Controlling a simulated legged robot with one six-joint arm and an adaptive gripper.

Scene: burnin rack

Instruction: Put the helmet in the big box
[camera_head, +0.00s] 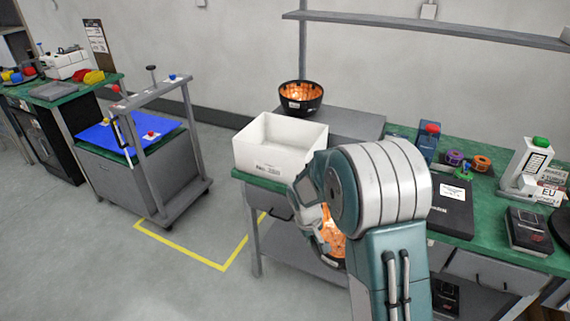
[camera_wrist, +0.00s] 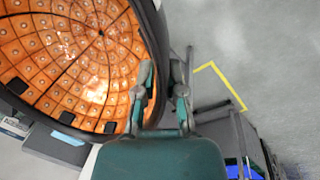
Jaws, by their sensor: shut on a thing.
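The helmet (camera_head: 333,238), dark outside with a glowing orange tiled inside, hangs at my gripper (camera_head: 322,240), partly hidden by my arm. In the wrist view, the helmet (camera_wrist: 75,55) fills the upper left, its open side facing the camera. My gripper (camera_wrist: 163,95) is shut on its dark rim, one finger on each side. The big white box (camera_head: 262,158) stands open on the green bench, up and left of my gripper. The helmet is apart from the box, in front of the bench edge.
A second, similar orange-lined black bowl (camera_head: 301,106) sits on a grey surface (camera_head: 350,121) behind the box. A black case (camera_head: 451,208) and a white bottle-like device (camera_head: 530,165) stand to the right. A wheeled frame cart (camera_head: 150,170) stands left. Yellow tape (camera_head: 185,252) marks clear floor.

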